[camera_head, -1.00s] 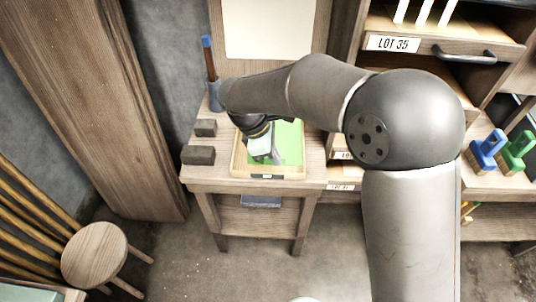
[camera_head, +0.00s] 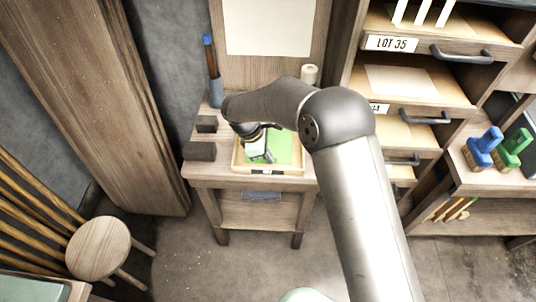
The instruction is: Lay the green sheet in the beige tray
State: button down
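The green sheet (camera_head: 284,149) lies inside the beige tray (camera_head: 239,163), which sits on a small wooden table. The sheet looks flat where it shows. My arm and gripper cover its left and upper parts. My gripper (camera_head: 266,160) points down over the tray, at the left part of the sheet. Its fingers are small and partly hidden in this view. I cannot tell whether they are open or shut, or whether they touch the sheet.
Two dark blocks (camera_head: 198,150) and a blue holder with a brush (camera_head: 215,92) stand left of the tray. A shelf unit with drawers (camera_head: 425,118) stands at the right. Blue and green brushes (camera_head: 484,150) are farther right. A round stool (camera_head: 98,247) stands at lower left.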

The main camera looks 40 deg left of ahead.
jog(key=shift+f, duration=0.1)
jog(key=c, duration=2.1)
grip_release()
jog(key=o, duration=0.5)
jog(key=shift+c, duration=0.2)
jog(key=shift+r, duration=0.25)
jog(key=b+v, duration=0.1)
jog(key=v, duration=1.1)
jog(key=shift+d, duration=0.1)
